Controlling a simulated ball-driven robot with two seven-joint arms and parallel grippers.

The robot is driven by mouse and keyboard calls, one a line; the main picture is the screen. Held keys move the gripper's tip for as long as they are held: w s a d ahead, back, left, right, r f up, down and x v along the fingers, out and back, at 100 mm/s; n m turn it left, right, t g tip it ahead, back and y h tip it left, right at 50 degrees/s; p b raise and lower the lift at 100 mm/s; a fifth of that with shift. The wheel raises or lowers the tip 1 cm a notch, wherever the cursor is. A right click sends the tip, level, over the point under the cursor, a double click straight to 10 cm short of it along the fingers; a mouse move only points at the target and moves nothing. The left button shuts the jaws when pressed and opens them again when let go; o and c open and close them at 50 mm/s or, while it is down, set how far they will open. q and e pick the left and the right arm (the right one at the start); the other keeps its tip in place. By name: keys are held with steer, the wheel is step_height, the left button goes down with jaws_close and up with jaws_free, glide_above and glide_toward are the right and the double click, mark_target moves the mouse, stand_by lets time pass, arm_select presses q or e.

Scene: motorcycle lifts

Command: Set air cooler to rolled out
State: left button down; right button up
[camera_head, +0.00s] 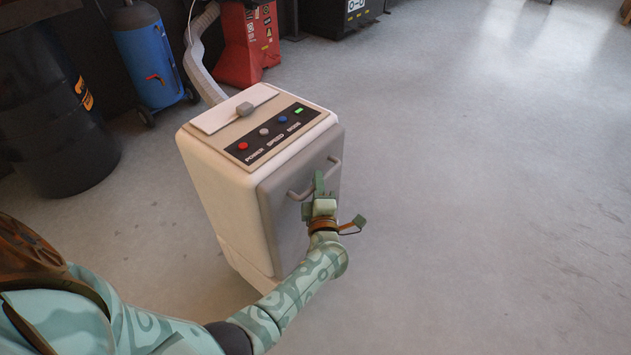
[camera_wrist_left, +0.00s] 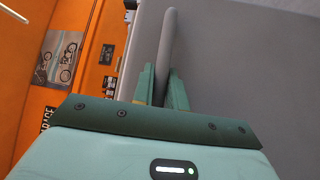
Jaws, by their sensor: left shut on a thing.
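The air cooler (camera_head: 215,180) is a cream box on the grey floor, with a grey front panel and coloured buttons marked POWER, SPEED and MODE on top. A grey bar handle (camera_head: 333,162) runs across its front panel. My left gripper (camera_head: 319,185) is at the front, shut on the handle. In the left wrist view the handle bar (camera_wrist_left: 167,45) passes between the two green fingers (camera_wrist_left: 163,88), with the grey panel (camera_wrist_left: 240,60) behind it. The middle of the handle is hidden by the gripper in the head view. My right gripper is not in view.
A pale hose (camera_head: 200,60) runs behind the cooler. A dark drum (camera_head: 50,120), a blue tank on wheels (camera_head: 150,55) and a red cabinet (camera_head: 248,45) stand behind and left. The floor (camera_head: 480,190) to the right and front is clear.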

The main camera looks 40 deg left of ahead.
arm_select(q)
steer(key=shift+d, duration=0.3)
steer(key=c, duration=1.4)
jaws_free()
steer(key=shift+w+f, duration=0.1)
steer(key=shift+w, duration=0.05)
steer(key=shift+a, duration=0.1)
